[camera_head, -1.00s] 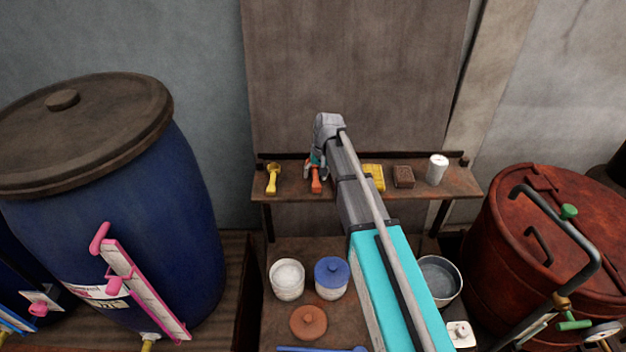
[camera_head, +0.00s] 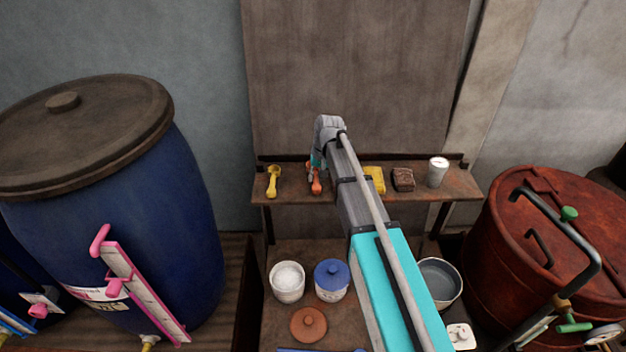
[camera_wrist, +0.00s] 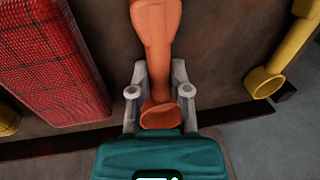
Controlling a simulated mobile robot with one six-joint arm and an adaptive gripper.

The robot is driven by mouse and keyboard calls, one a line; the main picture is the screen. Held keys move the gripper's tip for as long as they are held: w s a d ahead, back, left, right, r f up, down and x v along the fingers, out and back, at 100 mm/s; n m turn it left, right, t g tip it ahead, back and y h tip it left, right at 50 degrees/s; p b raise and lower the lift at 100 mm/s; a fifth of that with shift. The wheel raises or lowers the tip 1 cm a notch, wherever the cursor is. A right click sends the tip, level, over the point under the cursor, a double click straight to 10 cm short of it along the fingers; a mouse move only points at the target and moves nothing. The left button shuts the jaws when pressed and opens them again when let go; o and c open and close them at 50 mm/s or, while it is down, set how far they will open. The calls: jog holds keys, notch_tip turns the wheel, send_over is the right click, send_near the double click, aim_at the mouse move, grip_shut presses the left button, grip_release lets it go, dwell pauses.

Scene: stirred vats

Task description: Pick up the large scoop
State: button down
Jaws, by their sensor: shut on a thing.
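An orange scoop (camera_wrist: 157,40) is between the two grey fingers of my gripper (camera_wrist: 160,92) in the wrist view. The fingers are shut on it, and its rounded end lies near my teal palm. In the head view the orange scoop (camera_head: 316,186) shows at the shelf's left part, with my gripper (camera_head: 317,170) over it and hiding some of it. I cannot tell if the scoop touches the shelf. A yellow scoop (camera_head: 273,182) lies on the shelf to the left; it also shows at the right of the wrist view (camera_wrist: 265,80).
The shelf (camera_head: 450,187) also bears a yellow item (camera_head: 375,179), a brown block (camera_head: 403,180) and a white can (camera_head: 437,172). A red checked thing (camera_wrist: 50,60) lies close beside the scoop in the wrist view. Behind is a board (camera_head: 350,70). Jars stand below.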

jog(key=shift+r, duration=0.2)
notch_tip(320, 180, up, 2)
jog(key=p, duration=0.2)
jog(key=shift+r+p, duration=0.15)
jog(key=shift+p, duration=0.25)
jog(key=s+d+r+p, duration=0.6)
jog(key=s+r+p, duration=0.4)
jog(key=s, duration=0.2)
jog(key=shift+s+r, duration=0.15)
jog(key=shift+s, duration=0.2)
